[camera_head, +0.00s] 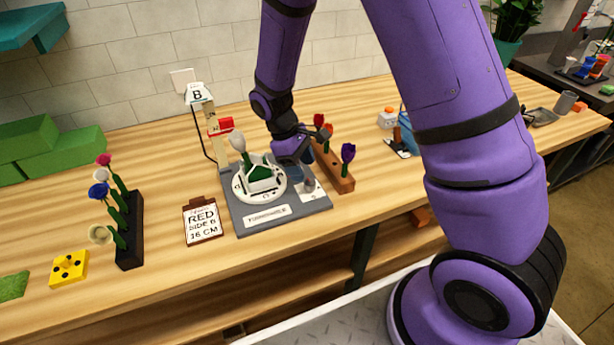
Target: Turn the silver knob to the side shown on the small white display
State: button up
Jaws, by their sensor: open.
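A small white display (198,94) with a black letter B stands on a post behind the grey turntable base (248,218). A white lettered ring (245,193) on the base carries a white and green house-shaped holder with a white flower (237,141). A pale panel (309,190) with small marks lies at the base's right side. My gripper (292,160) is open above the base's back right part, close to the panel. Its fingertips are hard to make out.
A card (202,222) reading RED, SIDE B or 6, 16 CM lies left of the base. A wooden flower block (336,175) stands close on the right. A black flower rack (131,238) and a yellow block (69,269) are at left.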

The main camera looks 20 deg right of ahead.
jog(key=v, duration=0.6)
dwell(0.3)
notch_tip(320, 180, up, 11)
jog(key=m+t+y, duration=0.1)
jog(key=m+t, duration=0.1)
send_over(311, 182)
jog(key=s+d+r+m+t+y, duration=0.1)
jog(key=s+d+r+m+t, duration=0.15)
jog(key=s+r, duration=0.4)
jog(key=s+d+r+m+t, duration=0.2)
jog(key=s+r, duration=0.2)
jog(key=s, duration=0.3)
jog(key=s+d+r+m+t+y, duration=0.1)
jog(key=s+d+r+m+t, duration=0.1)
jog(key=s+r, duration=0.2)
jog(key=s, duration=0.3)
jog(key=shift+s+r, duration=0.3)
jog(key=shift+r, duration=0.05)
